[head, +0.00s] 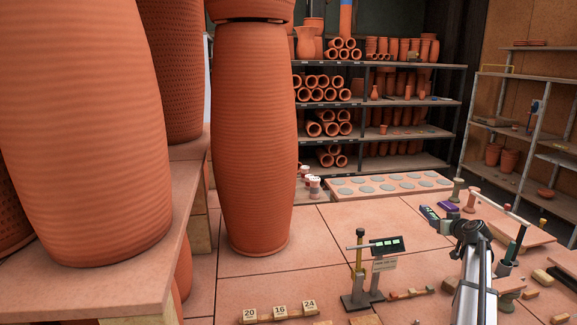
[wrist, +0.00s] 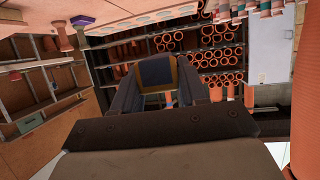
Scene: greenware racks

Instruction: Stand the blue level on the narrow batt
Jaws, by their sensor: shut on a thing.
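My gripper (wrist: 156,90) is shut on a dark blue block with a tan edge, which looks like the blue level (wrist: 155,71); the fingers hide its sides. In the head view my gripper (head: 438,220) is held out over the right part of the table, its fingers pointing left. The held thing is too small there to tell from the fingers. A small purple-blue block (head: 447,206) shows just beyond the gripper; it also shows at the top left of the wrist view (wrist: 83,20). I cannot tell which board is the narrow batt.
A digital readout (head: 386,246) on a stand is left of my arm. Numbered blocks (head: 279,312) lie at the front. A long board with grey discs (head: 390,190) is at the back. Small stands (head: 457,190) are close beyond the gripper. A tall clay vase (head: 255,140) stands left.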

